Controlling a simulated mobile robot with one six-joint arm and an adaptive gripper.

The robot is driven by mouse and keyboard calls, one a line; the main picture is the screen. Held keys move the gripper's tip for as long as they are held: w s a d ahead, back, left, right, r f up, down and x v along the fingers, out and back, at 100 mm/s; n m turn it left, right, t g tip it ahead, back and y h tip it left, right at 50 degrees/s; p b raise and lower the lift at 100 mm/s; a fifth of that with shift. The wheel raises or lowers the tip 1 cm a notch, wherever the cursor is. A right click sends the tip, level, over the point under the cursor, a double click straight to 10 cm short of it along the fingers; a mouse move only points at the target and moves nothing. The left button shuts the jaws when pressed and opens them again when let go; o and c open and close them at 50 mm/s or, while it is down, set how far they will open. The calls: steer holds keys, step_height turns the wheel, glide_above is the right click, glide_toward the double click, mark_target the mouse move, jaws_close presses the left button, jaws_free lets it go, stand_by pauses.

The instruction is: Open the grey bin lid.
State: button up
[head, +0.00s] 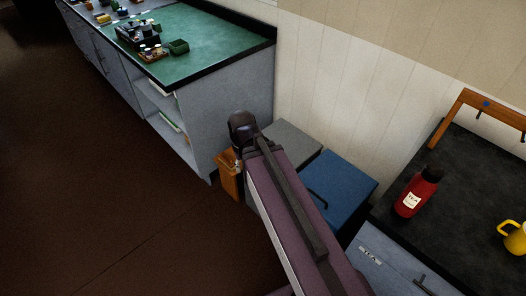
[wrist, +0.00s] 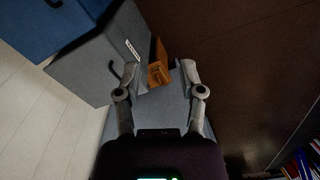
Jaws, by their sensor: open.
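The grey bin (head: 299,138) stands against the wall, partly hidden by my arm in the head view. Its flat grey lid (wrist: 88,70) looks shut in the wrist view, with a dark curved handle (wrist: 116,76) near one edge. A white label (wrist: 133,50) is beside that edge. My gripper (wrist: 159,68) is open, its two fingers apart with nothing held between them. The handle appears just left of the left finger in the wrist view; the depth between them is unclear. In the head view the fingers are hidden behind my arm's end.
A blue bin (head: 345,179) with a dark handle stands right beside the grey one. An orange-brown wooden object (head: 230,172) stands in front of the grey bin. A green-topped counter (head: 205,40) is to the left; a dark counter (head: 455,190) with a red bottle (head: 415,192) is right. Brown floor is open at left.

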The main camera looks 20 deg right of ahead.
steer(key=w+d+f+m+b, duration=0.4)
steer(key=w+d+m, duration=0.2)
steer(key=w+m, duration=0.3)
steer(key=w+d+f+m+y+b, duration=0.1)
steer(key=w+d+f+m+b, duration=0.3)
steer(key=w+d+m, duration=0.3)
steer(key=w+d+f+m+y+b, duration=0.1)
steer(key=w+d+f+m+b, duration=0.4)
steer(key=w+m, duration=0.5)
steer(key=shift+w+d+m+g, duration=0.4)
steer(key=shift+d+m, duration=0.25)
steer(key=shift+m, duration=2.15)
steer(key=shift+f+b, duration=0.15)
steer(key=shift+b, duration=0.15)
steer(key=f+b, duration=0.4)
steer(key=a+f+b, duration=0.1)
steer(key=f+b, duration=0.3)
steer(key=f, duration=0.1)
steer(key=s+a+f+b, duration=0.1)
steer(key=f+b, duration=0.3)
steer(key=b, duration=0.1)
steer(key=shift+a+f, duration=0.15)
steer(key=shift+a, duration=0.1)
steer(key=shift+c, duration=0.2)
jaws_close()
